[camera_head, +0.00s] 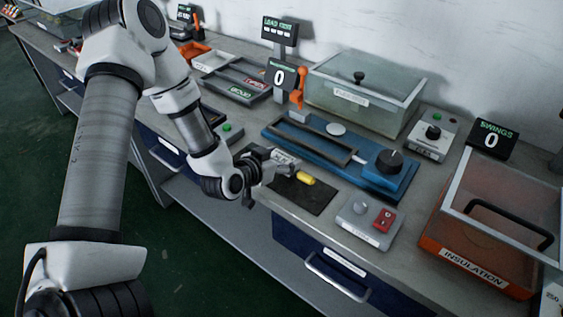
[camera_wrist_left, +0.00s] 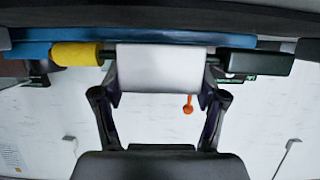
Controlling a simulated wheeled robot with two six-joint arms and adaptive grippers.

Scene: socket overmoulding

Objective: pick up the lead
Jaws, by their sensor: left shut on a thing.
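The lead shows in the left wrist view as a yellow end piece (camera_wrist_left: 75,54), a pale middle section (camera_wrist_left: 160,68) and a dark block (camera_wrist_left: 262,63) at the right, roughly in line. My left gripper (camera_wrist_left: 162,85) has its two fingers on either side of the pale section and is shut on the lead. In the head view the yellow end (camera_head: 305,178) sticks out to the right of my left gripper (camera_head: 268,168), over the dark mat (camera_head: 304,197). The gripper hides most of the lead there. My right gripper is not in view.
A blue fixture (camera_head: 390,183) with a black knob stands behind the mat. A grey switch box (camera_head: 366,222) is right of the mat. An orange insulation bin (camera_head: 470,262) stands at the right, and a clear lidded box (camera_head: 365,90) at the back. The bench's front edge is close to the gripper.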

